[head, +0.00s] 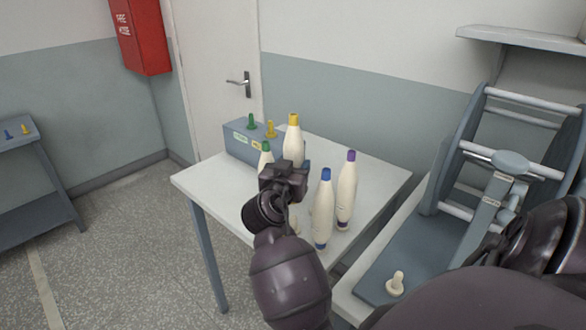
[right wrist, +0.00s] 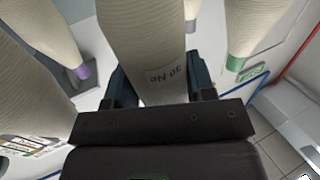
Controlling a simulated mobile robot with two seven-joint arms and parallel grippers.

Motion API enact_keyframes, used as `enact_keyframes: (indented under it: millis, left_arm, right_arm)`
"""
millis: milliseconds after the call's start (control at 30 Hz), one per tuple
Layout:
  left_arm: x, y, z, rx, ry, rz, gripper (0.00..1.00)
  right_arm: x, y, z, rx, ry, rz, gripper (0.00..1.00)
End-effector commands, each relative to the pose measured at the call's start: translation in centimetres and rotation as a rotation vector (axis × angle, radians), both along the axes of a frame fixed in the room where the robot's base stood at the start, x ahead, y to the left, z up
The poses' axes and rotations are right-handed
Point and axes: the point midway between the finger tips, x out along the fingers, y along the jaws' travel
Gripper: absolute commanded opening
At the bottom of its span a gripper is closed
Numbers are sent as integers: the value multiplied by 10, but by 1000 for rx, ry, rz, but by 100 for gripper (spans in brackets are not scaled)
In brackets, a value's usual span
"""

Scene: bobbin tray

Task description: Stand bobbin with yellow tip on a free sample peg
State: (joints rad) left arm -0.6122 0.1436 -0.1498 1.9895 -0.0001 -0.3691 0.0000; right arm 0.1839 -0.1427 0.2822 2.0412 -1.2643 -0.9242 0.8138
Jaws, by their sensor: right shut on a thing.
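The bobbin with the yellow tip (head: 293,138) is cream and upright over the white table. My right gripper (head: 287,170) is shut on it; the gripper hides its lower part in the head view. In the right wrist view the held bobbin (right wrist: 150,45) stands between the two fingers, with a printed label on its side. I cannot tell whether its foot touches anything. A cream peg (head: 396,284) stands bare on the grey-blue stand at the right. My left gripper is not in view.
Bobbins with green (head: 266,158), blue (head: 323,210) and purple tips (head: 347,190) stand close around the gripper on the white table (head: 380,178). A grey-blue box (head: 240,146) at the back has green and yellow knobs. A side table (head: 20,133) stands at far left.

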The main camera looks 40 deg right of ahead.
Motion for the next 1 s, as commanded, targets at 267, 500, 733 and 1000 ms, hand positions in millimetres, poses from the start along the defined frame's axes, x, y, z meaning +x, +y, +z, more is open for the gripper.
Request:
enact_keyframes:
  millis: [267,500,733,1000]
  left_arm:
    - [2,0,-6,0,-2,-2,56]
    - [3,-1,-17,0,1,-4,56]
    - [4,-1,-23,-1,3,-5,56]
    - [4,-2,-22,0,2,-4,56]
  right_arm:
    - [-1,-1,-11,-2,1,-6,24]
    - [0,-1,-30,-2,2,-5,24]
    - [0,0,-40,-2,0,-4,24]
    - [0,0,-39,-2,-1,-4,24]
